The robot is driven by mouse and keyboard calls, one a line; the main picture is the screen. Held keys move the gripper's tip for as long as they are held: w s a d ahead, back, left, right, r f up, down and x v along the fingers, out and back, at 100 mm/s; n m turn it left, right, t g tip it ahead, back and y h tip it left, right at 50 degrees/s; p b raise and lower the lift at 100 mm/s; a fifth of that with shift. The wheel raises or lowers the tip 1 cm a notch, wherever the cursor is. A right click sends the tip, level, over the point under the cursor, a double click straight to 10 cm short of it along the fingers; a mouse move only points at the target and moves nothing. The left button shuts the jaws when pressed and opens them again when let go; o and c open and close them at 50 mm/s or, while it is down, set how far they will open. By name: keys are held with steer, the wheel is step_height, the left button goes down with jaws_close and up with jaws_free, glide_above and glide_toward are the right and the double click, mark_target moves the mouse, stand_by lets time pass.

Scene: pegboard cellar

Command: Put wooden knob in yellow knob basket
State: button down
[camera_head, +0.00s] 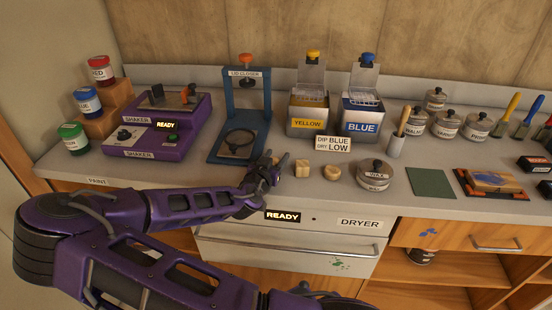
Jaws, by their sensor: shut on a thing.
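My gripper (268,168) is low over the front of the counter, left of the pale wooden pieces. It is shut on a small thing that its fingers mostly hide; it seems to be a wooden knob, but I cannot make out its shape. A square wooden piece (303,168) and a rounded wooden piece (331,173) lie on the counter to the right of my gripper. The yellow knob (313,55) tops the wire basket (310,97) at the metal tank labelled YELLOW (307,123), behind and right of my gripper. The tank's lid stands open.
The BLUE tank (361,127) stands right of the yellow one. A sign (327,143) reads "DIP BLUE DRY LOW". The blue lid closer (231,100) stands behind my gripper, with the purple shaker (160,125) farther left. A wax tin (374,176) and a brush cup (397,146) are right.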

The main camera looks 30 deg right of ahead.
steer(key=shift+f+b, duration=0.3)
steer(key=shift+f, duration=0.05)
steer(key=shift+c, duration=1.4)
jaws_free()
steer(key=shift+r, duration=0.15)
steer(key=shift+r+p, duration=0.1)
steer(key=shift+p, duration=0.25)
